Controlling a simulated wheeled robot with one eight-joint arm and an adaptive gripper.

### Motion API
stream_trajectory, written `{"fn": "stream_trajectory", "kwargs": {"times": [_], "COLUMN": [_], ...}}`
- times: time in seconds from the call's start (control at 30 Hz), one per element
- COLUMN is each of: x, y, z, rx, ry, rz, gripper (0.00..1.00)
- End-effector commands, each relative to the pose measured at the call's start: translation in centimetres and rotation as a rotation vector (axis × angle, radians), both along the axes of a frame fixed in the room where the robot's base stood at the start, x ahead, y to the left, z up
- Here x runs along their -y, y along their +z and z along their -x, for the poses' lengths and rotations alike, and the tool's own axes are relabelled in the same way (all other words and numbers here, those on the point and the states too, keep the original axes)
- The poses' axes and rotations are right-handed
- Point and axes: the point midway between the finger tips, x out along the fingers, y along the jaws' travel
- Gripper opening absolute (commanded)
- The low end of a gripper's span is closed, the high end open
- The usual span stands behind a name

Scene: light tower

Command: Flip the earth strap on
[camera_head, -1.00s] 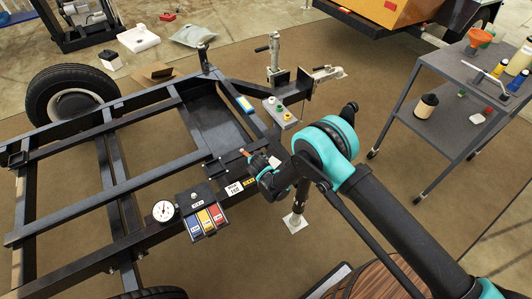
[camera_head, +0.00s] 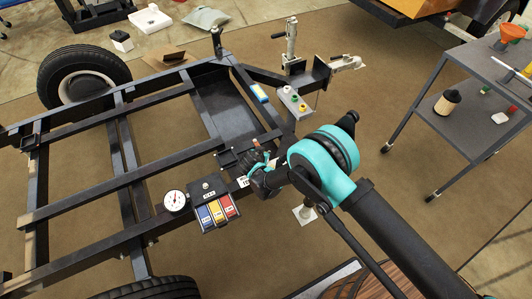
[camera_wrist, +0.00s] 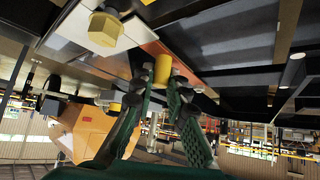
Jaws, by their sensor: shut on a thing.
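My gripper (camera_head: 258,166) is at the trailer frame's front rail, partly hidden by my own wrist in the head view. In the wrist view my gripper (camera_wrist: 160,80) has its two green fingers around a yellow cylindrical piece (camera_wrist: 163,68), which sits between the fingertips. I cannot read any label that marks this piece as the earth strap. A small orange-red part (camera_head: 256,143) shows just behind my gripper on the rail. A white label (camera_head: 243,182) on the rail is partly covered by my gripper.
A box with blue, yellow and red flaps (camera_head: 217,211) and a round gauge (camera_head: 175,200) sit left of my gripper. A grey cart (camera_head: 462,125) is at right.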

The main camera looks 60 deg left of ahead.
Motion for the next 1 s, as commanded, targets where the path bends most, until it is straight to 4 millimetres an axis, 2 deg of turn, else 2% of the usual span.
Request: {"fn": "stream_trajectory", "kwargs": {"times": [0.13, 0.17, 0.3, 0.67, 0.77, 1.0], "x": [0.0, 0.0, 0.0, 0.1, 0.6, 2.9], "y": [0.0, 0.0, 0.0, 0.2, 0.9, 4.2], "z": [0.2, 0.2, 0.2, 0.3, 0.8, 3.1], "rx": [-0.002, -0.002, -0.001, -0.001, -0.001, -0.001], "ry": [0.002, 0.003, 0.002, 0.002, 0.003, 0.005], "rz": [0.001, 0.000, 0.000, 0.000, 0.001, 0.000], "gripper": [0.00, 0.18, 0.35, 0.36, 0.36, 0.36]}}
